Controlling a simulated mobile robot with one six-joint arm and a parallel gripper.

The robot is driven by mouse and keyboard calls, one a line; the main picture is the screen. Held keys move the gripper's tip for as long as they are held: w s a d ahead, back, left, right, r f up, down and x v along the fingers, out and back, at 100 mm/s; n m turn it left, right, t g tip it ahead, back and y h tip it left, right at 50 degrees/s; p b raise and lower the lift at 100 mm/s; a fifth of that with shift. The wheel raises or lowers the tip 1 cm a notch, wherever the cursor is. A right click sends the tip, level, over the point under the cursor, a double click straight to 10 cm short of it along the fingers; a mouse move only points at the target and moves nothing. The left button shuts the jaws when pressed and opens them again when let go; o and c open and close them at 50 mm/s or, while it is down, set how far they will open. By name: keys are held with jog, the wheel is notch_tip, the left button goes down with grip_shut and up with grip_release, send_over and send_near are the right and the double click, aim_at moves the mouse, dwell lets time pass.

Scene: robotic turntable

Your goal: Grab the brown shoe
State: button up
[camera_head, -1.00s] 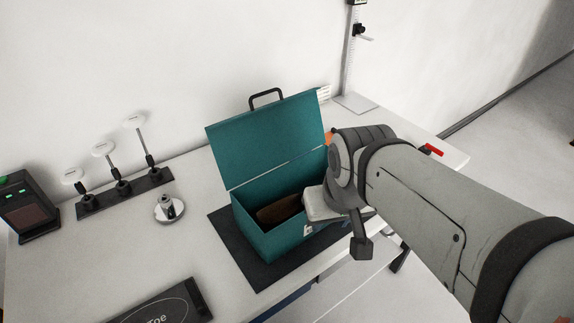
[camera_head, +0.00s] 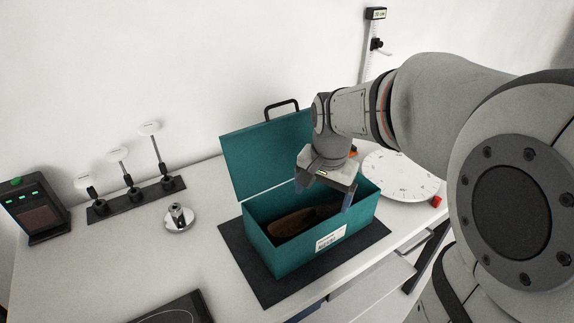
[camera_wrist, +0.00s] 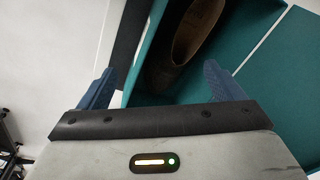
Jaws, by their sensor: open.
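The brown shoe (camera_head: 296,222) lies inside an open teal box (camera_head: 285,262). In the wrist view the shoe (camera_wrist: 192,42) shows between and beyond the two blue fingers, with its opening towards me. My gripper (camera_head: 328,194) is over the right part of the box, pointing down, its fingers open and empty. In the wrist view the gripper (camera_wrist: 160,85) has its left finger by the box's edge and its right finger over the inside. The right part of the shoe is hidden behind my gripper in the head view.
The teal lid (camera_head: 262,155) with a black handle stands open behind the box. A black mat (camera_head: 262,285) lies under it. A white round dial (camera_head: 405,178) is at the right, and a small metal stand (camera_head: 180,218) at the left. An open drawer (camera_head: 375,290) juts out in front.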

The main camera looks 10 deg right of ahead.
aim_at(311, 222)
jog(key=shift+o, duration=1.1)
jog(key=w+f+m+g, duration=0.1)
jog(key=w+f+m, duration=0.3)
jog(key=w+f, duration=0.2)
jog(key=shift+w+d+m+b, duration=0.3)
jog(key=shift+w+b, duration=0.1)
jog(key=shift+w, duration=0.4)
jog(key=shift+m, duration=0.4)
jog(key=f, duration=0.4)
jog(key=w+f+p, duration=0.1)
jog(key=f, duration=0.2)
jog(key=shift+f, duration=0.1)
jog(key=shift+s+a+f+p, duration=0.15)
jog(key=shift+f+p, duration=0.1)
jog(key=shift+f, duration=0.7)
jog(key=shift+s+d+f+p, duration=0.1)
jog(key=shift+f+p, duration=0.15)
jog(key=shift+f, duration=0.7)
jog(key=shift+s+a+f+p, duration=0.15)
jog(key=shift+f+p, duration=0.1)
jog(key=shift+f, duration=0.7)
jog(key=c, duration=1.2)
